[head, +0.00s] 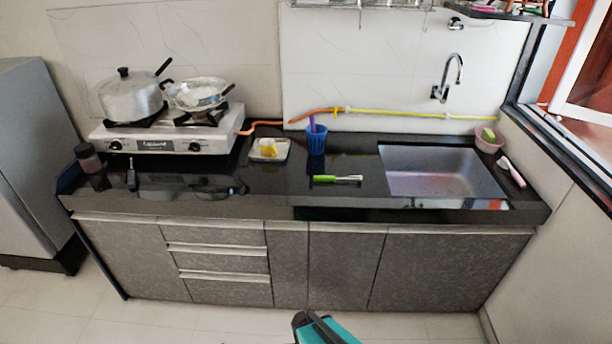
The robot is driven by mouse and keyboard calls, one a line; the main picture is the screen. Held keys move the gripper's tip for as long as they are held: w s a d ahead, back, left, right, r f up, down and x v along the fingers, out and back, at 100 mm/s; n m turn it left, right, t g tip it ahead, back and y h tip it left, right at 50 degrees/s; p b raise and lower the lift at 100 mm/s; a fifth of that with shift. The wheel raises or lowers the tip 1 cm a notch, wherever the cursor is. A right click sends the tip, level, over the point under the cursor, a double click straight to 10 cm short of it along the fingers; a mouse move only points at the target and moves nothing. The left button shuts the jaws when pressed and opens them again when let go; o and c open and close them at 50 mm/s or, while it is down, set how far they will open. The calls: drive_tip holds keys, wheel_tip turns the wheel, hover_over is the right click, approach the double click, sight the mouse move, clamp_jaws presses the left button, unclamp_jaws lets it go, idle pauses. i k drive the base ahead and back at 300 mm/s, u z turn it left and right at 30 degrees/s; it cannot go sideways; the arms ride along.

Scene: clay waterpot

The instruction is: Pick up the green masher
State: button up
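The green masher (337,179) lies flat on the black countertop (290,197), left of the sink and close to the counter's front part. Its bright green handle points left and its thin metal end points right. Nothing touches or covers it. A teal and black part of my own body shows at the bottom edge, in front of the cabinets and well below the masher. I see no gripper fingers.
A blue cup (316,140) with a purple item stands behind the masher. A white dish (270,149) with something yellow is at back left. The sink (442,173) is at right. A stove (165,137) with pots stands far left. Floor before the cabinets looks clear.

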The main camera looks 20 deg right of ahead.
sight(316, 178)
drive_tip(key=u, duration=0.55)
drive_tip(key=i, duration=0.65)
drive_tip(key=u, duration=0.35)
